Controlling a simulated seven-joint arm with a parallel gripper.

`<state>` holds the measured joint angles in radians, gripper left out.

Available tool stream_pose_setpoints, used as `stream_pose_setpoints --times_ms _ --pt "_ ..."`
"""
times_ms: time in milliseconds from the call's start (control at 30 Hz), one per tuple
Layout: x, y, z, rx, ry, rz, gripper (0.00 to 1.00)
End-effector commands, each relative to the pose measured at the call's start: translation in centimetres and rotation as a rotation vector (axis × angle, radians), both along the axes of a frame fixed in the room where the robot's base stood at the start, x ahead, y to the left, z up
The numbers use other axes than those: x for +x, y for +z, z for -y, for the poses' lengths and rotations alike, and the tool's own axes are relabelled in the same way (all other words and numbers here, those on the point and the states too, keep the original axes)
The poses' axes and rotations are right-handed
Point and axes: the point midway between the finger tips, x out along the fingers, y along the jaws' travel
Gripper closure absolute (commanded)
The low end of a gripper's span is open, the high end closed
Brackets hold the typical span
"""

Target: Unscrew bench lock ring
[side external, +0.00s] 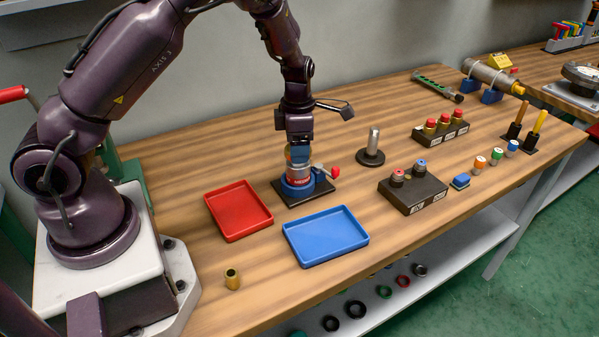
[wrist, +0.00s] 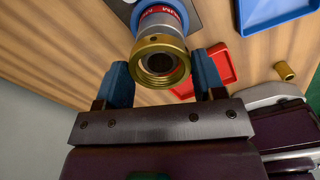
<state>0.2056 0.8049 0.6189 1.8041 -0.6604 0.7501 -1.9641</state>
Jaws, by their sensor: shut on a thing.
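The brass lock ring (wrist: 158,45) sits at the end of an upright metal cylinder with a red labelled band (wrist: 160,14) in the wrist view. My gripper (wrist: 163,70) has a blue finger on each side of the ring and is shut on it. In the side external view, my gripper (side external: 299,156) points straight down over the bench vise (side external: 297,184), which has a blue collar and a dark base plate. A lever with a red knob (side external: 335,171) sticks out to its right. The fingers mostly hide the ring in this view.
An empty red tray (side external: 238,210) and an empty blue tray (side external: 325,237) lie in front of the vise. A brass sleeve (side external: 232,279) stands near the front edge. A metal post (side external: 373,148) and a dark block (side external: 413,190) stand to the right.

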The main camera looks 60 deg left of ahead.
Motion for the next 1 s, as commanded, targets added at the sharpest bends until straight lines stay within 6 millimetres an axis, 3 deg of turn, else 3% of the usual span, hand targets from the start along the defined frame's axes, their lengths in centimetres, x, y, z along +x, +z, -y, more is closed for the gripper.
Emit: stream_pose_setpoints --times_ms 700,1000 --pt "0.1 3.4 0.0 0.0 -0.002 0.002 0.65" --pt "0.0 3.6 0.0 0.0 -0.001 0.0 0.65"
